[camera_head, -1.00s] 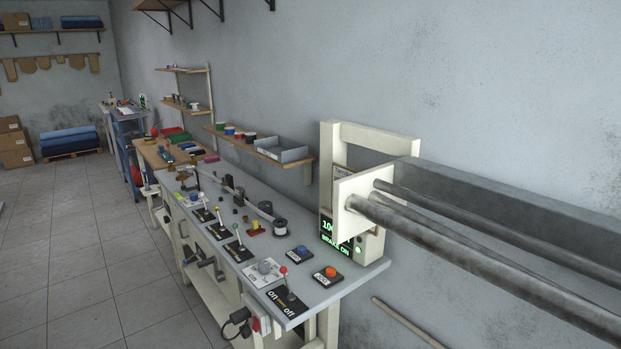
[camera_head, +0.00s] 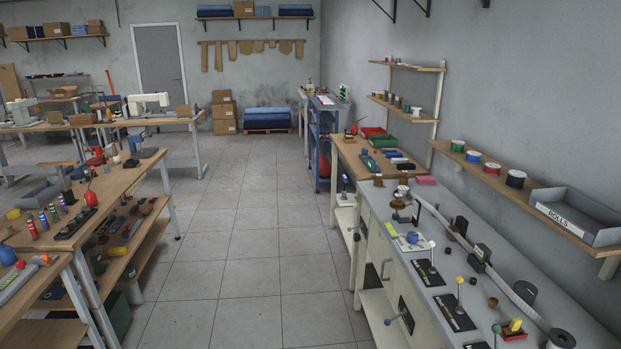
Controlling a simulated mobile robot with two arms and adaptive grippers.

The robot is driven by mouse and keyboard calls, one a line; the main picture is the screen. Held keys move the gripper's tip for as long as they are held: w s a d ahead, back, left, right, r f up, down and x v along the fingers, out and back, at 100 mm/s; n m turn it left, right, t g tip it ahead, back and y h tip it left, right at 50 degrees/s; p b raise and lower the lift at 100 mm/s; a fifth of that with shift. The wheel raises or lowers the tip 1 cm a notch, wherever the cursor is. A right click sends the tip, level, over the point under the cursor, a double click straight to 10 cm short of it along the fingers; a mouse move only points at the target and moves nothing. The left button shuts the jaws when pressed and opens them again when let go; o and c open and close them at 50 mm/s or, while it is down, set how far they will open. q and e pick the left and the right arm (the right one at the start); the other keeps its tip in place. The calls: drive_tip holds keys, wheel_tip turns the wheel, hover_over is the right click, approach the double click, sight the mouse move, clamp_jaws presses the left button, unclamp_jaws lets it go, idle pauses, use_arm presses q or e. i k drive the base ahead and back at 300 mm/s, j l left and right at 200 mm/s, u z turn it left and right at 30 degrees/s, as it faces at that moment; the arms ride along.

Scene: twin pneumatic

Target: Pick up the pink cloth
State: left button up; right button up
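A small pink item (camera_head: 426,180) lies at the far end of the grey workbench (camera_head: 480,250) on the right, near where it meets a wooden-topped bench. It looks like the pink cloth, but it is too small to make out its folds or texture. Neither of my grippers is in view.
A wooden bench (camera_head: 355,155) with green and dark items stands beyond the grey bench. A wall shelf (camera_head: 520,195) holds spools and a grey bin (camera_head: 582,215). Wooden workbenches (camera_head: 120,182) stand on the left. The tiled floor aisle (camera_head: 255,240) between is clear.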

sight(426, 180)
drive_tip(key=i+j, duration=0.1)
drive_tip(key=i, duration=0.5)
drive_tip(key=i+j, duration=0.1)
drive_tip(key=i, duration=0.45)
drive_tip(key=i+j, duration=0.1)
drive_tip(key=i, duration=0.5)
drive_tip(key=i+j+z, duration=0.1)
drive_tip(key=i+z, duration=0.25)
drive_tip(key=z, duration=0.15)
drive_tip(key=i+j+z, duration=0.25)
drive_tip(key=z, duration=0.25)
drive_tip(key=i+j+z, duration=0.55)
drive_tip(key=j+z, duration=0.4)
drive_tip(key=l, duration=0.1)
